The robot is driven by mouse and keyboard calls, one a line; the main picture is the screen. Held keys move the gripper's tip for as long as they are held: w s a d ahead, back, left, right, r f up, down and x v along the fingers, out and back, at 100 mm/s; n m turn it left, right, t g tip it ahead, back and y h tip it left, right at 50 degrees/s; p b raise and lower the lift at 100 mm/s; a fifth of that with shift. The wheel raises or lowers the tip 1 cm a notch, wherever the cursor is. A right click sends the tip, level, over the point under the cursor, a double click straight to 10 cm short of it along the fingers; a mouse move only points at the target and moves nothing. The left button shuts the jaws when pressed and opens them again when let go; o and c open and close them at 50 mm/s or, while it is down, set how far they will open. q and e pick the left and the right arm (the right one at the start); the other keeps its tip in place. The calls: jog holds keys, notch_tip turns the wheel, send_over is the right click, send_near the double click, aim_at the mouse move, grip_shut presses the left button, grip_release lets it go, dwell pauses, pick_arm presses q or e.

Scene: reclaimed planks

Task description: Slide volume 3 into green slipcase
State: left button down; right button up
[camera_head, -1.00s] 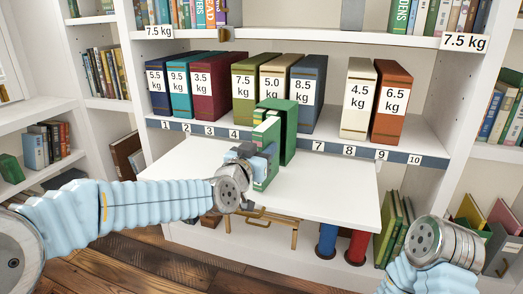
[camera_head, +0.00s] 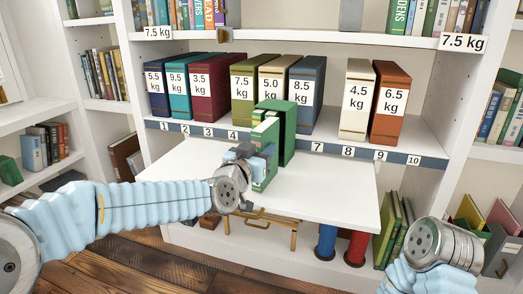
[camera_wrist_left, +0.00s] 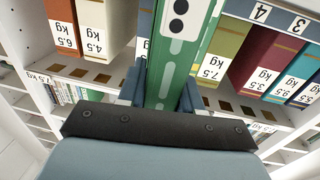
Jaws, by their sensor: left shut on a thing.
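The green slipcase (camera_head: 275,106) stands upright on the white pull-out board, and a dark strip shows along its right side. A green volume (camera_head: 262,136) stands upright at its front left. My left gripper (camera_head: 246,156) is shut on this volume near its front edge. In the left wrist view the volume's green spine (camera_wrist_left: 173,55), with pale marks and at least two black dots on a white label, runs between the fingers. How far the volume is inside the slipcase is unclear. My right arm shows at the lower right, but its gripper is out of view.
The white board (camera_head: 330,190) is clear to the left and right. Behind it a shelf holds several weight-labelled volumes, including a blue one (camera_head: 308,75), a cream one (camera_head: 358,95) and an orange one (camera_head: 391,100), above a numbered strip (camera_head: 330,149). A gap lies between blue and cream.

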pick_arm(q)
jog(key=shift+b, duration=0.35)
dwell(0.5)
jog(key=shift+p+x, duration=0.3)
jog(key=shift+x, duration=1)
jog(key=shift+s+a, duration=0.1)
jog(key=shift+s+a+b, duration=0.1)
jog(key=shift+s+b, duration=0.2)
jog(key=shift+r, duration=0.1)
dwell(0.4)
jog(key=shift+p, duration=0.3)
jog(key=shift+s+d+n+t+y+p, duration=0.15)
jog(key=shift+d+n+t+y+p, duration=0.2)
jog(key=shift+n+y+p, duration=0.6)
jog(key=shift+m+p, duration=0.25)
jog(key=shift+p, duration=0.15)
